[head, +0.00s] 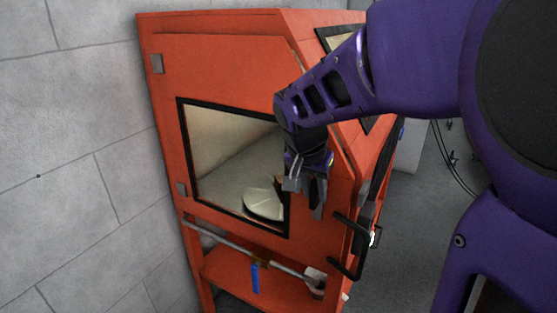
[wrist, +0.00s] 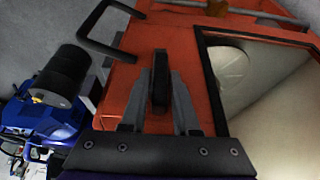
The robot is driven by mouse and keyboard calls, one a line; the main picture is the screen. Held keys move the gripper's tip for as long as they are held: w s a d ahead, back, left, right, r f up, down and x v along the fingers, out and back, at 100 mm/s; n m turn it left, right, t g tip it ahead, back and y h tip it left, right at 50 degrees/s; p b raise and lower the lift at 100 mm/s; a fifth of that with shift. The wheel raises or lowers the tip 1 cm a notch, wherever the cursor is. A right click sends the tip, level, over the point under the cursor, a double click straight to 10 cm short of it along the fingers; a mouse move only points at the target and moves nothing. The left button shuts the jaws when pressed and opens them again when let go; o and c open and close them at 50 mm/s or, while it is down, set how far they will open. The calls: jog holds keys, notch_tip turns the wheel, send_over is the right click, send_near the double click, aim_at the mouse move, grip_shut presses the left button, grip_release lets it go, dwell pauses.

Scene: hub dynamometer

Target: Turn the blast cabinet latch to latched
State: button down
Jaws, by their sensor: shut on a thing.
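The orange blast cabinet (head: 235,60) stands against the wall, with a black-framed window in its door. The latch (wrist: 160,82) is a narrow black lever on the orange face beside the window, seen between my fingers in the wrist view. My gripper (head: 305,186) is at the door's right side, just right of the window. In the wrist view my gripper (wrist: 162,95) has one grey finger on each side of the lever and is shut on it. In the wrist view the lever lies roughly in line with the fingers. My gripper and wrist hide most of the latch in the head view.
A black loop handle (head: 347,268) sticks out at the cabinet's lower right, near my gripper. A pale round thing (head: 264,203) shows through the window. A rail (head: 240,250) runs below it. A blue machine with a black cylinder (wrist: 62,75) stands beyond the cabinet.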

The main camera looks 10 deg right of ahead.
jog(key=g+h, duration=0.1)
jog(key=n+g+h+p, duration=0.1)
jog(key=h, duration=0.1)
jog(key=shift+w+a+g+h, duration=0.15)
jog(key=shift+a+g+h, duration=0.05)
jog(key=shift+g+h, duration=0.1)
jog(key=n+g+h+p, duration=0.1)
jog(key=g+h+p, duration=0.1)
jog(key=h, duration=0.1)
jog(key=shift+a+f+h, duration=0.1)
jog(key=shift+h, duration=0.2)
jog(key=n+g+h+p, duration=0.1)
jog(key=g+h+p, duration=0.1)
jog(key=h, duration=0.1)
jog(key=shift+w+f+h, duration=0.1)
jog(key=shift+f+h, duration=0.05)
jog(key=shift+h, duration=0.25)
jog(key=shift+f+n+g+h+p, duration=0.15)
jog(key=shift+n+g+h+p, duration=0.35)
jog(key=shift+h, duration=1.4)
jog(key=shift+n+g, duration=0.3)
jog(key=c, duration=0.8)
grip_release()
jog(key=shift+o, duration=0.2)
